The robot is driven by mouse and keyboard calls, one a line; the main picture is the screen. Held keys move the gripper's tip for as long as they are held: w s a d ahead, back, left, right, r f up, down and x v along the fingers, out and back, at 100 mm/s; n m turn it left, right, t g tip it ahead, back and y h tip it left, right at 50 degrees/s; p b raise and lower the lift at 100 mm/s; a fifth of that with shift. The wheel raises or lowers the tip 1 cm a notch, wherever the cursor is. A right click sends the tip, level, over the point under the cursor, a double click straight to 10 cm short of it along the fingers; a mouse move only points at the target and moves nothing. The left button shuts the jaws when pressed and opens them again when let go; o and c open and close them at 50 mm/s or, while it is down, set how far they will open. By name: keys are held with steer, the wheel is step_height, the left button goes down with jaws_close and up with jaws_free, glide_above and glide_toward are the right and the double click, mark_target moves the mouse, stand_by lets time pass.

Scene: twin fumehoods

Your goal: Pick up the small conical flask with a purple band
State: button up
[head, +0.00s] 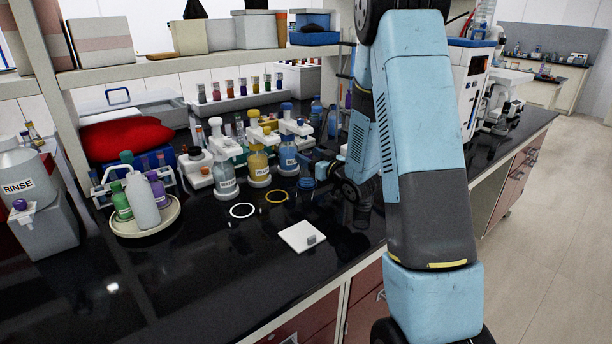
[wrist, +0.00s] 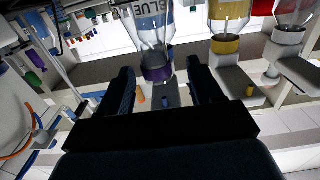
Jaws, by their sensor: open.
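In the wrist view, which looks upside down, a clear glass vessel with a purple band (wrist: 157,73) lies between my two black fingers. It looks like the small conical flask, overlapping the BLUE-labelled bottle behind it. My gripper (wrist: 158,66) is open, with a finger on each side of the band and visible gaps to both. Whether the fingertips are level with the glass in depth I cannot tell. In the head view my gripper (head: 312,174) is low at the blue bottle (head: 288,158); the flask is not clearly made out there.
A yellow bottle (head: 258,166) and a clear-looking bottle (head: 225,180) stand left of the blue one. A white square plate (head: 293,233), a white ring (head: 242,210) and a yellow ring (head: 276,196) lie in front. A round tray (head: 146,231) holds wash bottles. The front left counter is clear.

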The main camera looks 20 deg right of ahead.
mark_target(304, 152)
steer(key=x, duration=0.4)
steer(key=shift+w, duration=0.1)
jaws_close()
stand_by(0.5)
